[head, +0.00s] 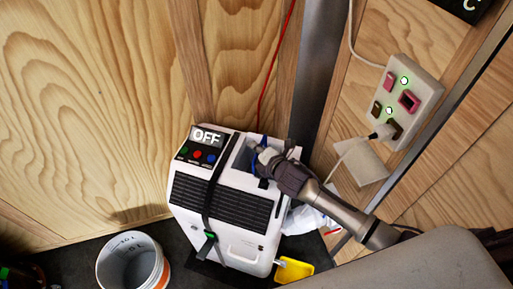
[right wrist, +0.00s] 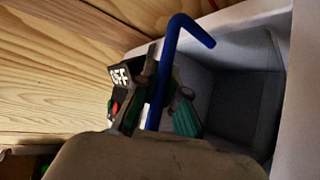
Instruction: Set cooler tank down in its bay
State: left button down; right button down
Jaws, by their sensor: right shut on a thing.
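The white cooler (head: 232,200) stands upright on the floor with a dark strap around it and an "OFF" panel (head: 206,136) on top. Its open grey bay (head: 240,155) is at the top right. My right gripper (head: 263,158) is over this opening. It is shut on a blue bent handle (right wrist: 185,30), which looks like the cooler tank's. The right wrist view shows the handle between the two fingers (right wrist: 158,98), with the grey hollow (right wrist: 235,90) beside them. The tank's body is mostly hidden, and I cannot tell how deep it sits. My left gripper is not in view.
A white bucket (head: 133,262) stands left of the cooler, and a yellow item (head: 293,269) lies to its right. A socket box (head: 407,100) with a plugged cable is on the wood wall. A red cord (head: 273,65) hangs behind the cooler near a metal post (head: 318,70).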

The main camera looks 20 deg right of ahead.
jog(key=shift+f+b, duration=0.35)
jog(key=shift+f, duration=0.25)
jog(key=c, duration=1.2)
grip_release()
jog(key=shift+s, duration=0.1)
notch_tip(320, 180, up, 5)
send_over(274, 182)
jog(key=shift+d+f, duration=0.15)
jog(key=shift+f, duration=0.05)
jog(key=shift+r, duration=0.1)
